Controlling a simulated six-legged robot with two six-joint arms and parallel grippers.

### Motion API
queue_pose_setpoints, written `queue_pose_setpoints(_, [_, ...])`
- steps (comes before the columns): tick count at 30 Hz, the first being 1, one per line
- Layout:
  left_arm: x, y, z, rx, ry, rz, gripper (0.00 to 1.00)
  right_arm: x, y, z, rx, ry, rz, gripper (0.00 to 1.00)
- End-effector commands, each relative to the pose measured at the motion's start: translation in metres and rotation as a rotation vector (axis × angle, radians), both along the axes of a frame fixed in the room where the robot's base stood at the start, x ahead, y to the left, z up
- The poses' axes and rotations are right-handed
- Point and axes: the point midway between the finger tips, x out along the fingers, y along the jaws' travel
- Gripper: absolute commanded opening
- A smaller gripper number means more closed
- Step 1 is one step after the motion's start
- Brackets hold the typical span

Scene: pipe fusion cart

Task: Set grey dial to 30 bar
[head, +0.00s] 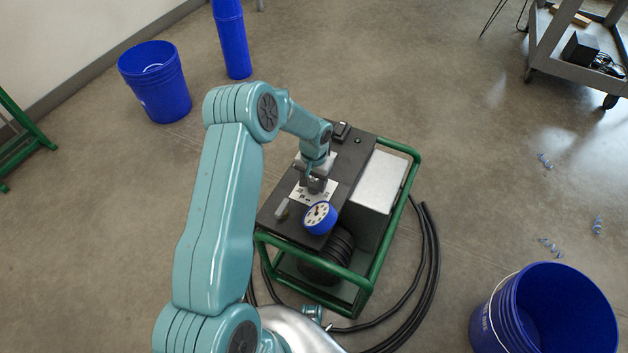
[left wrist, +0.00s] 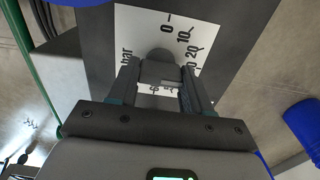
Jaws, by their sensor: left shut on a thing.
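The grey dial (left wrist: 162,54) shows in the left wrist view as a rounded grey knob on a white scale plate (left wrist: 196,28) marked 0, 10, 20 and "bar". My left gripper (left wrist: 162,80) is shut on the dial, one finger on each side. In the head view my left gripper (head: 315,185) is low over the cart's black top panel, and the dial is hidden by it. Part of the white plate (head: 299,193) shows beside it. The fingers cover part of the scale, and I cannot tell the dial's setting. My right gripper is not in view.
A blue round gauge (head: 320,217) stands close to my left gripper on the cart. The cart has a green tube frame (head: 388,233) and a silver box (head: 378,181). Black hoses lie around it. Blue buckets (head: 155,82) (head: 548,312) stand on the floor.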

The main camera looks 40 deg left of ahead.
Motion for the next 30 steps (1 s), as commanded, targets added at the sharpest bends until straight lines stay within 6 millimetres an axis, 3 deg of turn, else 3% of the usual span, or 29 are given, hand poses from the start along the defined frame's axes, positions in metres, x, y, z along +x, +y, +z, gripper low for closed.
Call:
queue_pose_setpoints(10, [0.0,0.0,0.0,0.0,0.001,-0.001,0.18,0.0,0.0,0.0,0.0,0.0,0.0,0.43])
queue_pose_setpoints(11, [0.0,0.0,0.0,0.0,0.001,-0.001,0.55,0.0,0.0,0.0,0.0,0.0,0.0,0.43])
queue_pose_setpoints(12, [0.0,0.0,0.0,0.0,0.001,-0.001,0.68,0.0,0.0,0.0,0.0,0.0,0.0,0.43])
queue_pose_setpoints(13, [0.0,0.0,0.0,0.0,0.001,-0.001,0.74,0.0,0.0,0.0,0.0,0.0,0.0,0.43])
queue_pose_setpoints(23, [0.0,0.0,0.004,0.0,-0.001,0.0,0.74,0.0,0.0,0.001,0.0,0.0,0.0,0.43])
queue_pose_setpoints(26, [0.001,0.001,0.016,0.002,-0.002,0.0,0.74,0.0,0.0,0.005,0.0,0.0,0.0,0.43])
queue_pose_setpoints(30, [0.001,0.0,0.05,0.001,-0.004,0.0,0.74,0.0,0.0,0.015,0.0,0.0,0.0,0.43])
